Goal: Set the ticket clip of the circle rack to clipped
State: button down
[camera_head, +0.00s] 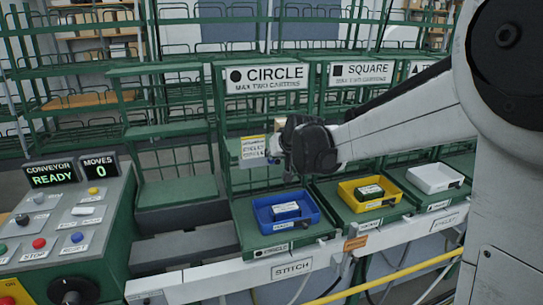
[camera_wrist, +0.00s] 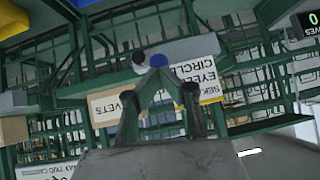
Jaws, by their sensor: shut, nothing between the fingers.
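The circle rack (camera_head: 228,110) is green and carries a CIRCLE sign (camera_head: 267,76). A printed white ticket with a yellow band (camera_head: 253,152) stands at this rack, left of my gripper (camera_head: 275,152). In the wrist view, upside down, the ticket (camera_wrist: 105,105) lies behind my gripper (camera_wrist: 157,76), whose fingers are closed together and empty. A grey bar (camera_wrist: 195,49) runs along the ticket's edge, with a blue round knob (camera_wrist: 158,61) and a dark round spot (camera_wrist: 139,58) by it. The fingertips overlap the knob's lower edge; I cannot tell whether they touch. The clip's state is unclear.
A blue tray (camera_head: 262,222) holding a small carton sits below on the circle rack. A yellow tray (camera_head: 347,200) and a white tray (camera_head: 432,190) stand to its right. A conveyor panel (camera_head: 60,215) with buttons is at left. A SQUARE sign (camera_head: 361,73) hangs near my arm.

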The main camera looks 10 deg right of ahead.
jog(key=shift+d+f, duration=0.1)
jog(key=shift+d, duration=0.15)
jog(key=s+r+p, duration=0.1)
jog(key=s+r, duration=0.7)
jog(key=r, duration=0.2)
jog(key=shift+a+r, duration=0.15)
jog(key=shift+r, duration=0.1)
dwell(0.5)
